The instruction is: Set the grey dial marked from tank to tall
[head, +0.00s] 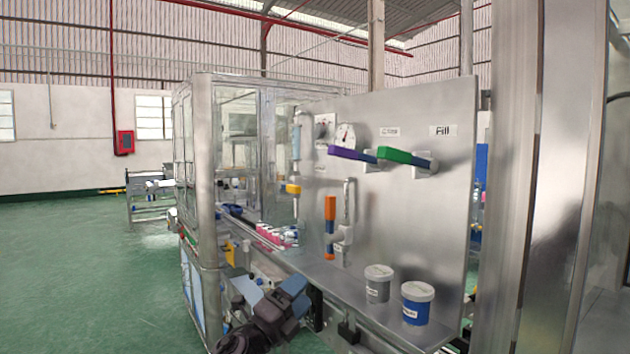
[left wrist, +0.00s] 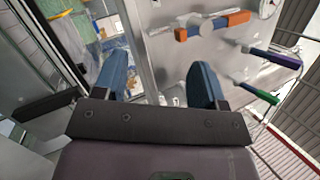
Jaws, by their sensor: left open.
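A grey drum-shaped piece with a pale top (head: 378,284), which I take for the grey dial, sits on the metal ledge at the right. A label is on its front, but I cannot read it or make out a setting. My left gripper (head: 272,290) is at the lower middle of the head view, left of the grey piece and apart from it. In the left wrist view its two blue fingers (left wrist: 160,85) stand wide apart with nothing held between them. The grey piece cannot be made out there. My right gripper is not in view.
A blue drum-shaped piece (head: 417,304) stands right of the grey one. The upright panel (head: 425,220) carries purple (head: 352,153), green (head: 404,157) and orange-blue (head: 330,225) handles and a round gauge (head: 345,136). A glazed cabinet (head: 205,150) stands left.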

